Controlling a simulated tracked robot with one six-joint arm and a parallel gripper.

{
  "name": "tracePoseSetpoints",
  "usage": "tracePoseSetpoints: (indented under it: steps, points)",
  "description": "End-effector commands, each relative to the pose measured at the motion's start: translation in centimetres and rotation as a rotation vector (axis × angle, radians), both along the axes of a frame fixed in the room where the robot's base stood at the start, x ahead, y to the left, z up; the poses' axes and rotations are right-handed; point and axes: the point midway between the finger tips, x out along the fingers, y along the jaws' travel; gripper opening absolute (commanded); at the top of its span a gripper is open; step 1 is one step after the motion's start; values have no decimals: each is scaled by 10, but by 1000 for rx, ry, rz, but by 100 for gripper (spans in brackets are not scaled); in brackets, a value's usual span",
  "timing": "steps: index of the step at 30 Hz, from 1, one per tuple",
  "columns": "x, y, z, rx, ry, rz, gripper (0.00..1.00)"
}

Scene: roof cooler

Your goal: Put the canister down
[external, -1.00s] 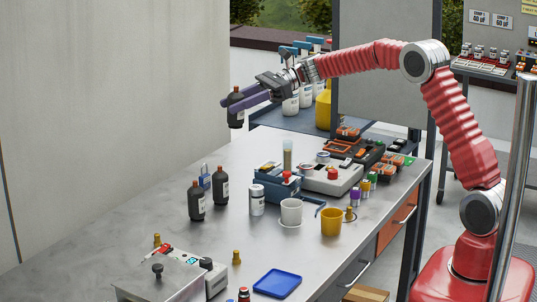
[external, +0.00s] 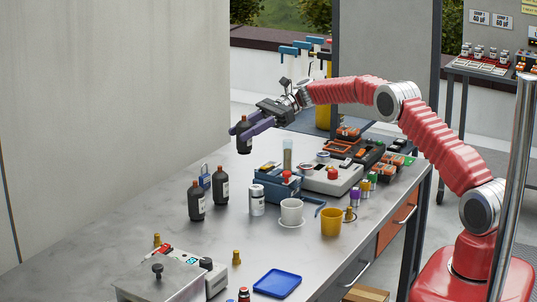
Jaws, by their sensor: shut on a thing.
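The canister is low at the far end of the grey table (external: 185,243), close to the wall. I cannot tell whether its base touches the tabletop. The fingers cover part of its upper body.
A silver can (external: 257,200), a white cup (external: 291,211), a yellow cup (external: 331,222) and a blue case (external: 276,185) stand to the right. Bare tabletop lies around the canister.

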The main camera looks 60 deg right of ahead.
Motion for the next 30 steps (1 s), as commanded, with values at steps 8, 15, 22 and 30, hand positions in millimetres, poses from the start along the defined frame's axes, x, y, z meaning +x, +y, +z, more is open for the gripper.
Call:
tracePoseSetpoints:
  steps: [8, 15, 22, 30]
  points:
    - [0, -9, -10, -2, 1, 12, 1]
    - [0, -9, -11, -1, 2, 12, 1]
    - [-1, -8, -34, 1, 6, 12, 1]
    - [0, -9, -70, -1, 3, 12, 1]
